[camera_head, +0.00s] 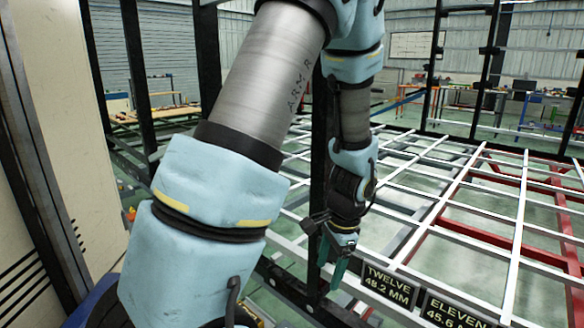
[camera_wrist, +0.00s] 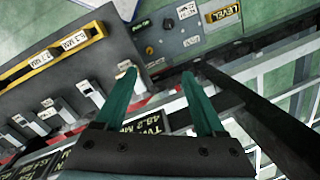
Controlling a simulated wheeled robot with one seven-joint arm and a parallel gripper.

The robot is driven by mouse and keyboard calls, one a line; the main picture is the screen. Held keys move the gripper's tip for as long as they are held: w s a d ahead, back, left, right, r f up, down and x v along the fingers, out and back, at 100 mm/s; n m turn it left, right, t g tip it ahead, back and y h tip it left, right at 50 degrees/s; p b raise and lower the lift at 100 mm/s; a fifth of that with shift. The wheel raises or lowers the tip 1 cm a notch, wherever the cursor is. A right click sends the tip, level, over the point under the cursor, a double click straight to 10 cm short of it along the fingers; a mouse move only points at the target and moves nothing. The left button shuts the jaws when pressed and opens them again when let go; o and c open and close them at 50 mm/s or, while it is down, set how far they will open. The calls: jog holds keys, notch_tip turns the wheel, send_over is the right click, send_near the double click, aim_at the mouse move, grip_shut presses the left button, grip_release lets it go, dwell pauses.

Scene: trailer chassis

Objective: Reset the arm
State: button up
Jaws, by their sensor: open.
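My arm with light blue covers fills the middle of the head view and bends down toward the chassis. My gripper (camera_head: 332,262) hangs at its end, pointing down, close to the dark front rail. In the wrist view the two green fingers of my gripper (camera_wrist: 160,95) stand apart with nothing between them. Beyond the fingertips is a dark grey panel (camera_wrist: 110,55) with a yellow-edged slot and several light clips. I cannot tell whether the fingers touch anything.
The trailer chassis (camera_head: 436,212) of white and red bars spreads to the right. Black signs reading TWELVE (camera_head: 388,284) and ELEVEN (camera_head: 450,312) sit along its near edge. A black post (camera_head: 322,150) stands behind my arm. A beige panel (camera_head: 75,130) is at the left.

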jog(key=s+a+r+n+h+p, duration=0.1)
jog(key=s+a+r+n+p, duration=0.1)
jog(key=a+r+n, duration=1.1)
jog(key=shift+a+r+t+h+p, duration=0.45)
jog(key=shift+a+p, duration=0.3)
jog(key=shift+a, duration=0.4)
